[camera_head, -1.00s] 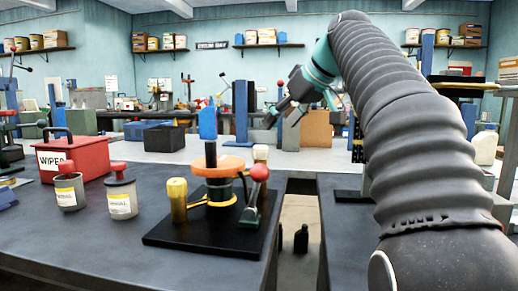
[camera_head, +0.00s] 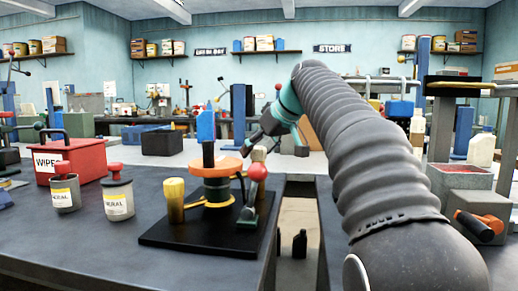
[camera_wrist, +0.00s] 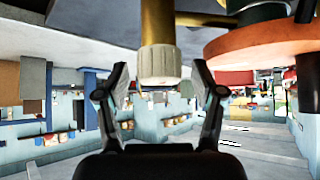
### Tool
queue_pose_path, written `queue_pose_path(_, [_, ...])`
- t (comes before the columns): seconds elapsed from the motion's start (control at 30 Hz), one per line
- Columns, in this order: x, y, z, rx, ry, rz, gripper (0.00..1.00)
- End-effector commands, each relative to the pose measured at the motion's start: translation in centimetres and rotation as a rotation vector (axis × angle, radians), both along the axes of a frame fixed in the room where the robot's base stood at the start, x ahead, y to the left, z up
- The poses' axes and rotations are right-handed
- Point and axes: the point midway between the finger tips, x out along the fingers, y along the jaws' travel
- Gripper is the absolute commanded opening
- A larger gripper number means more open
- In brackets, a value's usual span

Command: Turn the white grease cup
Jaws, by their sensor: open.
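The white grease cup (camera_wrist: 158,64) has a pale ribbed cap on a brass stem. In the wrist view it lies between the two spread fingers of my gripper (camera_wrist: 160,80), with a gap on each side. In the head view the cup's pale top (camera_head: 259,154) shows behind the red ball knob, at the right of the orange disc. My gripper (camera_head: 273,148) is open beside and around this top; contact cannot be told there.
A brass cup (camera_head: 174,198) stands left on the plate, and a red ball-topped lever (camera_head: 257,172) stands right, close to my gripper. Two labelled pots (camera_head: 117,200) and a red wipes box (camera_head: 82,160) are further left. A gap separates the benches at right.

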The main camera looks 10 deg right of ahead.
Motion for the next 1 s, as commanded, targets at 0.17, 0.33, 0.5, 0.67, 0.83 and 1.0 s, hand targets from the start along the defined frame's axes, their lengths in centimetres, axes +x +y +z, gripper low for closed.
queue_pose_path(0.17, [-0.01, -0.01, 0.01, 0.0, 0.0, 0.0, 0.33])
queue_pose_path(0.33, [-0.02, 0.0, 0.01, 0.0, 0.0, 0.0, 0.07])
queue_pose_path(0.5, [-0.05, 0.04, 0.04, 0.001, 0.0, -0.016, 0.07])
queue_pose_path(0.67, [-0.11, 0.14, 0.08, 0.0, 0.0, -0.074, 0.07])
queue_pose_path(0.83, [-0.12, 0.21, 0.15, 0.0, 0.0, -0.181, 0.07])
queue_pose_path(1.0, [-0.09, 0.18, 0.16, -0.002, 0.0, -0.304, 0.07])
